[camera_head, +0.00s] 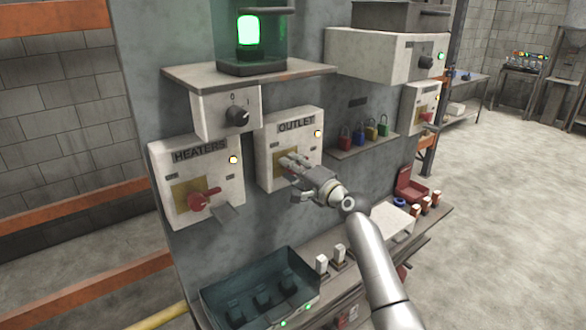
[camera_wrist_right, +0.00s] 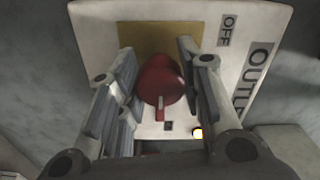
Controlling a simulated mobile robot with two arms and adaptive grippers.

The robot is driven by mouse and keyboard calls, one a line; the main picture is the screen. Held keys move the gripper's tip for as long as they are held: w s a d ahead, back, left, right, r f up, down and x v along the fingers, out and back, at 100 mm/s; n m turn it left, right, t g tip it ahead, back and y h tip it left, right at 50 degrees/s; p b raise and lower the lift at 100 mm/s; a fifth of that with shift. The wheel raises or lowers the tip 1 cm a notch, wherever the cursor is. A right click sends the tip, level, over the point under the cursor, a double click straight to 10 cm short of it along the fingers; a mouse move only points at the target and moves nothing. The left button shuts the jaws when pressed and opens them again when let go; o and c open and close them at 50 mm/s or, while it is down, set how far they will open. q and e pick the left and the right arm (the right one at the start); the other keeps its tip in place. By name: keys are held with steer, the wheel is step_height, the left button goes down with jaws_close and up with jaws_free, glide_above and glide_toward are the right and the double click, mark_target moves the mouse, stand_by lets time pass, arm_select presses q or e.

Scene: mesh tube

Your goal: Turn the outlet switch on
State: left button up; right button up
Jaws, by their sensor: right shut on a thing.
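The OUTLET box (camera_head: 291,147) is a pale panel with a yellow plate and a lit indicator at its upper right. Its red rotary switch (camera_wrist_right: 160,82) shows in the right wrist view, with a pale mark on its handle. An OFF label (camera_wrist_right: 227,31) is on the panel beside the yellow plate. My right gripper (camera_head: 296,166) is at the front of the box and hides the switch in the head view. In the wrist view its fingers are on both sides of the red switch, shut on it. My left gripper is not in view.
The HEATERS box (camera_head: 197,179) with its red switch (camera_head: 203,199) is just left. A dial box (camera_head: 226,111) and a shelf with a green lamp (camera_head: 248,33) are above. Colored padlocks (camera_head: 370,130) stand on a right ledge. A dark tray (camera_head: 260,290) is below.

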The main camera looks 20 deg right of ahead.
steer(key=o, duration=1)
steer(key=shift+o, duration=0.2)
steer(key=shift+s+d, duration=0.1)
steer(key=shift+s, duration=0.05)
steer(key=v, duration=1.1)
steer(key=shift+s, duration=0.4)
steer(key=shift+d, duration=0.1)
